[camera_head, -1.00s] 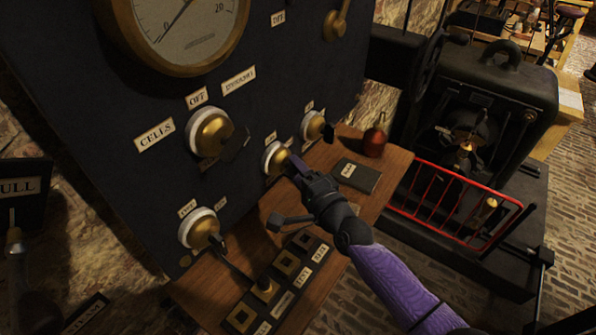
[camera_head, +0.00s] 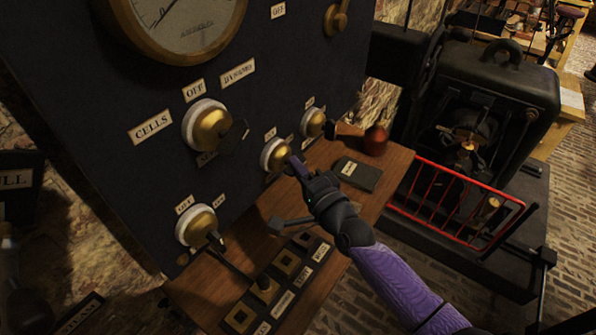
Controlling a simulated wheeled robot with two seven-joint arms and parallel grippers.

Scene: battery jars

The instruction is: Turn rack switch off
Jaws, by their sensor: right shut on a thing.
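A dark upright panel carries several brass rotary switches on white round bases. My right gripper (camera_head: 297,165) is at the middle small switch (camera_head: 275,155), its fingers shut on that switch's handle, which they mostly hide. Small labels sit above this switch; they are too small to read, so I cannot tell whether it is the rack switch. Another small switch (camera_head: 314,123) is just up and right of it. A further one (camera_head: 197,226) is at lower left, with an OFF label (camera_head: 184,205) and a dark handle pointing down right. My left gripper is not in view.
A large switch (camera_head: 207,127) marked CELLS, OFF and DYNAMO sits above left, under a round dial (camera_head: 185,50). The wooden shelf (camera_head: 395,170) below holds a dark book (camera_head: 357,174), a red-brown bottle (camera_head: 375,140) and labelled sockets. A red guard rail (camera_head: 455,205) stands right.

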